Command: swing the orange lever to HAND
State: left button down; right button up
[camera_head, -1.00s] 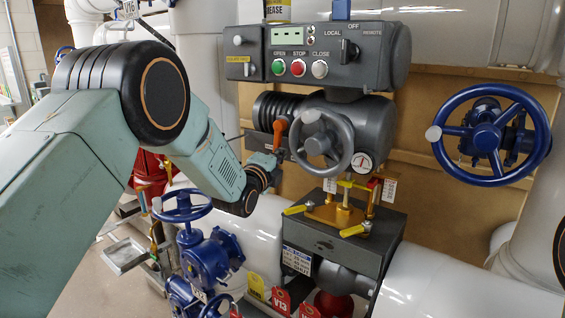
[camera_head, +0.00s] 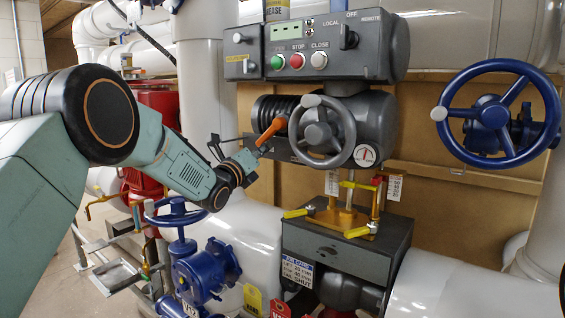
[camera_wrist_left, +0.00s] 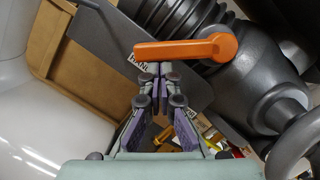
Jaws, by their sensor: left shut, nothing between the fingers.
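The orange lever (camera_head: 270,131) sits on the dark actuator body, left of the grey handwheel. It slants down to the left from its pivot. In the left wrist view the orange lever (camera_wrist_left: 187,49) lies nearly level, pivot at the right, its free end over the upper edge of a small white HAND label (camera_wrist_left: 139,60). My left gripper (camera_head: 262,151) is shut and empty, its tips close to the lever's free end. In the left wrist view the left gripper (camera_wrist_left: 155,70) is just below that end; whether it touches cannot be told.
The grey handwheel (camera_head: 350,133) is close right of the lever. Above is a control box (camera_head: 301,52) with green, red and white buttons. A blue handwheel valve (camera_head: 201,265) stands below my left arm. Yellow-handled small valves (camera_head: 345,222) sit lower right.

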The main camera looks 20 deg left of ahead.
pick_arm(q)
jog(key=shift+a+m, duration=0.2)
jog(key=shift+m, duration=0.1)
pick_arm(e)
jog(key=shift+f, duration=0.2)
pick_arm(q)
jog(key=shift+d+r, duration=0.1)
jog(key=shift+r, duration=0.05)
pick_arm(e)
jog(key=shift+f, duration=0.1)
